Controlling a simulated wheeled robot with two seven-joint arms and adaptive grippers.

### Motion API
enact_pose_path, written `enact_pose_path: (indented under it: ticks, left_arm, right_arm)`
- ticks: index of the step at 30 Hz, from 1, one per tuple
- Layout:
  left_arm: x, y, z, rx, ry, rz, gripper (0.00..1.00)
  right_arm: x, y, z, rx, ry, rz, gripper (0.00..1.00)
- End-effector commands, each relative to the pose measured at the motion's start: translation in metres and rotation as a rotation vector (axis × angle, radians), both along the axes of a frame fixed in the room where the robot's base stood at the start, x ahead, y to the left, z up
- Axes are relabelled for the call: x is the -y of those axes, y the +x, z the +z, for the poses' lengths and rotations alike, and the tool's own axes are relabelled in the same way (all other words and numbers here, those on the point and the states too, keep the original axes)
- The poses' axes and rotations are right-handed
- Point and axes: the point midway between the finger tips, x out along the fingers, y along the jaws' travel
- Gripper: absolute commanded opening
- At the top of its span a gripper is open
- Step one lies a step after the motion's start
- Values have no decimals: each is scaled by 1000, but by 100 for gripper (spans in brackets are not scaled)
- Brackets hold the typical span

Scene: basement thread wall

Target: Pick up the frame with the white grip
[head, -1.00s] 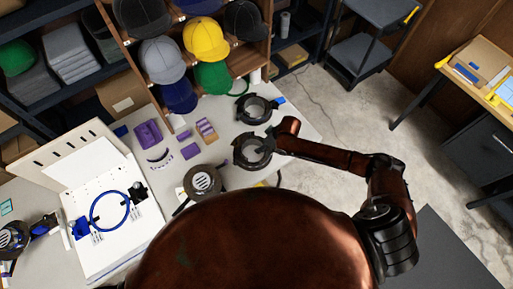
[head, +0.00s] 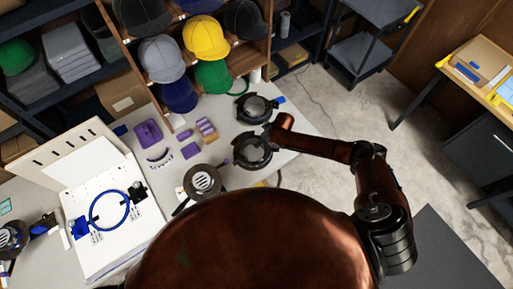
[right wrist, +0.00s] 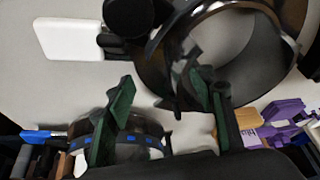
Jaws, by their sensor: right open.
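The frame with the white grip is a dark ring (right wrist: 294,38) in the right wrist view, and its white grip (right wrist: 68,39) sticks out to the left from a black bracket. In the head view I take it to be the nearer dark ring (head: 253,151) on the table; its grip is hidden by my right arm. My right gripper (right wrist: 163,110) is open, its green fingers apart, close to the ring's near edge; nothing shows held. The other frame (head: 254,109), with a blue grip (head: 280,100), lies just behind. My left gripper is not in view.
Purple items (head: 149,132) lie left of the rings, and a round dark-rimmed piece (head: 203,181) stands nearer. An open white case (head: 135,240) is on the left. A cap rack (head: 188,60) stands behind.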

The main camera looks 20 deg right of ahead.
Motion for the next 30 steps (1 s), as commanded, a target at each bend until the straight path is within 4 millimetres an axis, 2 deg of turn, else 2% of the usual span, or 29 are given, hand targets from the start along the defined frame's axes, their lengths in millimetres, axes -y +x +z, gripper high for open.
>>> enact_pose_path:
  ticks: [4, 25, 30]
  left_arm:
    - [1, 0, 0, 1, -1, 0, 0]
    - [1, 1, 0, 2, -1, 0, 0]
    - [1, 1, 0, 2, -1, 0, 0]
  right_arm:
    - [0, 0, 0, 0, 0, 0, 49]
    - [0, -1, 0, -1, 1, 0, 1]
    - [-1, 0, 1, 2, 3, 0, 0]
